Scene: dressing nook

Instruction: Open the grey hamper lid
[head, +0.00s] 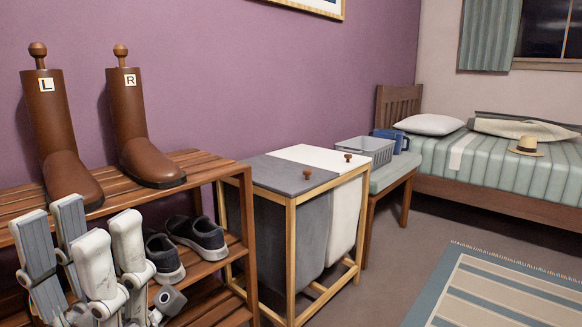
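The hamper stands in the middle, a light wood frame holding a grey bag and a white bag. Its grey lid (281,177) lies flat and closed, with a round wooden knob (307,174) near its front edge. The white lid (318,156) beside it is closed too, with its own knob (348,158). My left gripper (82,238) is at the lower left, in front of the shoe rack and well to the left of the hamper. Its fingers point up and stand apart, with nothing seen between them. My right gripper is out of view.
A wooden shoe rack (216,170) with brown boots (140,130) and dark sneakers (198,236) stands left of the hamper. A bench (392,172) with a grey basket (366,149) stands close on its right. Open floor and a striped rug (500,292) lie at the right front.

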